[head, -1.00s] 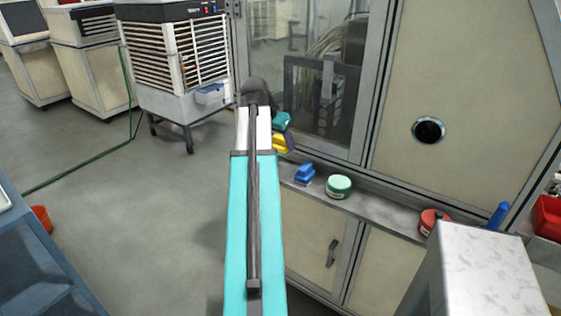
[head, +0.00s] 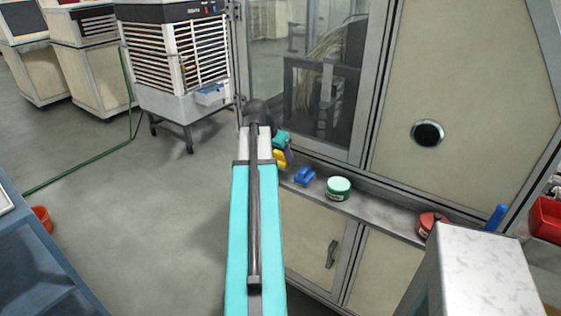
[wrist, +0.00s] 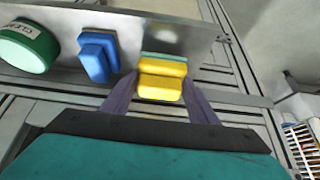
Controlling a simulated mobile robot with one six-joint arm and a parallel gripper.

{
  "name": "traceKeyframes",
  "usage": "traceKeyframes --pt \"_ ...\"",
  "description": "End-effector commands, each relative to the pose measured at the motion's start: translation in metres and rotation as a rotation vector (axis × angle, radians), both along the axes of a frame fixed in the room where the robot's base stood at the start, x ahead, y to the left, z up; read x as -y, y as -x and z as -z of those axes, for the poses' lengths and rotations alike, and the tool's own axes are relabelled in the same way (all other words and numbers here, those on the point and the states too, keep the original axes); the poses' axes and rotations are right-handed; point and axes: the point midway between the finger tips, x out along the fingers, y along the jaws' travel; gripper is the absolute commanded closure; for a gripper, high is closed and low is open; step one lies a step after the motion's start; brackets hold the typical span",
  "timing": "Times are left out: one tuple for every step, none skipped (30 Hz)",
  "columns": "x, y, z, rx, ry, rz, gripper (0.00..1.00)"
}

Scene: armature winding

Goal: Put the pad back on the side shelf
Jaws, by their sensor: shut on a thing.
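My gripper (head: 284,155) is shut on a yellow pad (head: 279,159) with a thin green layer, at the left end of the side shelf (head: 382,212). In the wrist view my gripper's dark purple fingers (wrist: 160,94) stand on either side of the pad (wrist: 160,82). There the pad overlaps the front part of the grey shelf (wrist: 128,30); I cannot tell whether it touches it. My arm hides part of the area left of the pad in the head view.
A blue block (head: 305,176) and a green tin (head: 339,189) stand on the shelf to the right of the pad. A red tin (head: 430,224) is farther right. The glazed cabinet front rises behind the shelf. Bare shelf shows between the tins.

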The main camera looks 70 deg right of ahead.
Motion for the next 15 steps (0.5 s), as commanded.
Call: traceKeyframes --pt "-0.001 0.0 0.005 -0.001 -0.001 0.0 0.73" --pt "-0.001 0.0 0.007 -0.001 -0.001 0.0 0.73" --pt "-0.001 0.0 0.011 0.0 0.0 -0.001 0.73" --pt "-0.001 0.0 0.014 -0.001 -0.001 0.0 0.73" --pt "-0.001 0.0 0.017 -0.001 -0.001 0.0 0.73" --pt "-0.001 0.0 0.019 -0.001 -0.001 0.0 0.73" --pt "-0.001 0.0 0.021 0.0 0.0 -0.001 0.73" --pt "-0.001 0.0 0.022 0.0 0.0 -0.001 0.73" --pt "0.0 0.0 0.023 -0.001 0.001 -0.001 0.73" --pt "0.0 0.0 0.024 0.0 0.001 -0.001 0.73" --pt "0.0 0.0 0.024 0.0 0.001 -0.001 0.73" --pt "0.0 0.0 0.024 0.0 0.001 -0.001 0.73" --pt "0.0 0.0 0.024 0.0 0.001 -0.001 0.73" --pt "0.0 0.0 0.024 0.0 0.001 -0.001 0.73" --pt "0.0 0.0 0.024 0.0 0.001 -0.001 0.73"
